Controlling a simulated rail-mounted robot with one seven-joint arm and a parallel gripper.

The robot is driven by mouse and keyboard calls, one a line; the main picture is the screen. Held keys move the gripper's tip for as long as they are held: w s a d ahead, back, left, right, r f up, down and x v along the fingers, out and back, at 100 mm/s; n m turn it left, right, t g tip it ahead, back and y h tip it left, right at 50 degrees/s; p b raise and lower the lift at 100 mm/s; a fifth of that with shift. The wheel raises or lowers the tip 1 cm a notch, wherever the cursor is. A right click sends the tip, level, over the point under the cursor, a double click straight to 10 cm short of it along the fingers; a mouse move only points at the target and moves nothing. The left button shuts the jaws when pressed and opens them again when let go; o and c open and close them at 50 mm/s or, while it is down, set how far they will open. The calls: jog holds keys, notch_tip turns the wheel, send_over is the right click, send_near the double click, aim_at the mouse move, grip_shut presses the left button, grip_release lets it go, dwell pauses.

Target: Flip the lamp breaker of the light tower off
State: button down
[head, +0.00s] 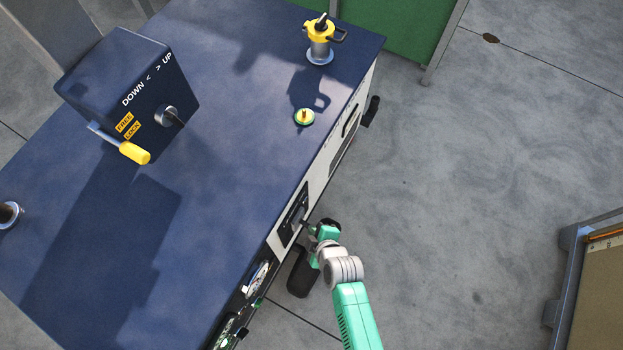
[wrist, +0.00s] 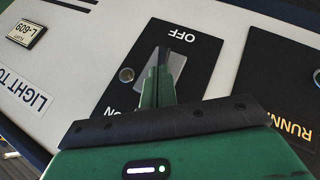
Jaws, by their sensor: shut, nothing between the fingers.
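The lamp breaker (wrist: 178,63) is a grey piece on a black plate (wrist: 203,52) in the light tower's side panel. In the wrist view the lettering is upside down, with OFF at the far end of the plate and ON near my gripper, partly covered. My gripper (wrist: 163,68) is shut and empty, its fingertips in front of the breaker. I cannot tell whether they touch it, and they hide part of it, so its position is unclear. In the head view my gripper (head: 309,227) is at the panel's side, beside the black plate (head: 293,216).
The light tower's dark blue top (head: 225,130) carries a winch box (head: 135,80) with a yellow handle and a yellow-capped filler (head: 319,40). A RUNNING-type label plate (wrist: 285,95) adjoins the breaker. Open concrete floor (head: 460,180) lies to the right.

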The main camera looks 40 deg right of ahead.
jog(key=shift+r, duration=0.35)
jog(key=s+r+p, duration=0.3)
jog(key=s+r, duration=0.2)
jog(key=s, duration=0.7)
jog(key=shift+s+a, duration=0.15)
jog(key=shift+a, duration=0.25)
